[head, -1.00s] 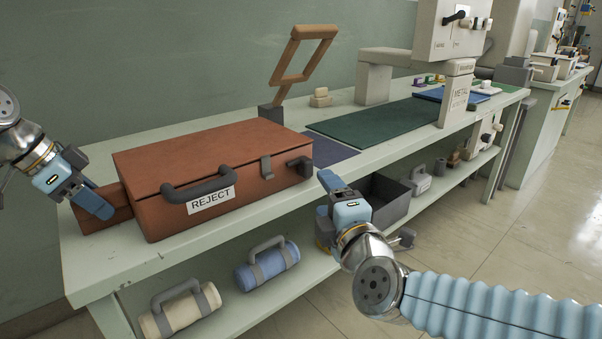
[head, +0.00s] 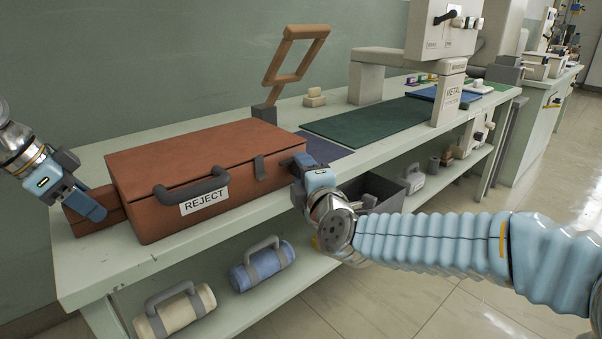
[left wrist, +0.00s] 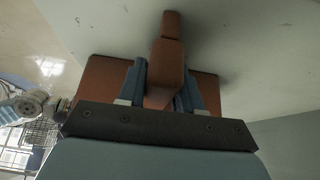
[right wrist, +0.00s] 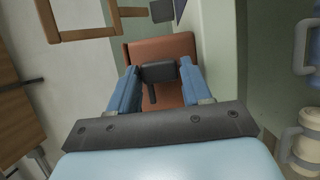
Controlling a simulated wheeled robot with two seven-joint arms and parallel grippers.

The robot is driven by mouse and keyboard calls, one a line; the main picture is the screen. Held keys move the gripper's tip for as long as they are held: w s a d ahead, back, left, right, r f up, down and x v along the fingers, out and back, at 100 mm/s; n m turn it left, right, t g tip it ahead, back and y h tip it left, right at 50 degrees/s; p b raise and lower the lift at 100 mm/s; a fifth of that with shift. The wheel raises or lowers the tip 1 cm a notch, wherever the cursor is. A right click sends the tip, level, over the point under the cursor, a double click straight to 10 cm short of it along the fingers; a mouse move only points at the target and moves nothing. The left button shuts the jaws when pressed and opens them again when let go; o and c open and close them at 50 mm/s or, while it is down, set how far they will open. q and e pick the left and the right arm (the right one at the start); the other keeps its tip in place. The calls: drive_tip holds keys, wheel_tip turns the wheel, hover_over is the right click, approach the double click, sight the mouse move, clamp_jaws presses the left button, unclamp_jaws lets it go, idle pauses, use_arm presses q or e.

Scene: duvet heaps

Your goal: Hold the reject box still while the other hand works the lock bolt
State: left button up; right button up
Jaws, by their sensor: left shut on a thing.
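The reject box (head: 205,165) is a closed brown case with a dark handle and a REJECT label, on the pale bench. My left gripper (head: 92,209) is at its left end, shut on the brown block that sticks out there; in the left wrist view the block (left wrist: 168,60) is between the fingers. My right gripper (head: 300,168) is at the box's right end. In the right wrist view the dark lock bolt (right wrist: 158,73) lies between the open fingers (right wrist: 157,85), with the box end (right wrist: 165,48) behind it. Whether the fingers touch it I cannot tell.
A brown lever frame (head: 296,60) stands behind the box. A dark green mat (head: 365,125) and a METAL machine (head: 445,95) are further right. On the lower shelf are a blue roll (head: 262,268), a cream roll (head: 178,312) and a grey bin (head: 385,190).

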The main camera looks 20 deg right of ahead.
clamp_jaws()
drive_tip(key=shift+s+a, duration=0.35)
drive_tip(key=shift+a, duration=0.45)
drive_tip(key=shift+s+a, duration=0.3)
drive_tip(key=shift+a, duration=0.5)
drive_tip(key=shift+o, duration=2.2)
unclamp_jaws()
drive_tip(key=shift+d, duration=0.1)
drive_tip(key=s, duration=1.2)
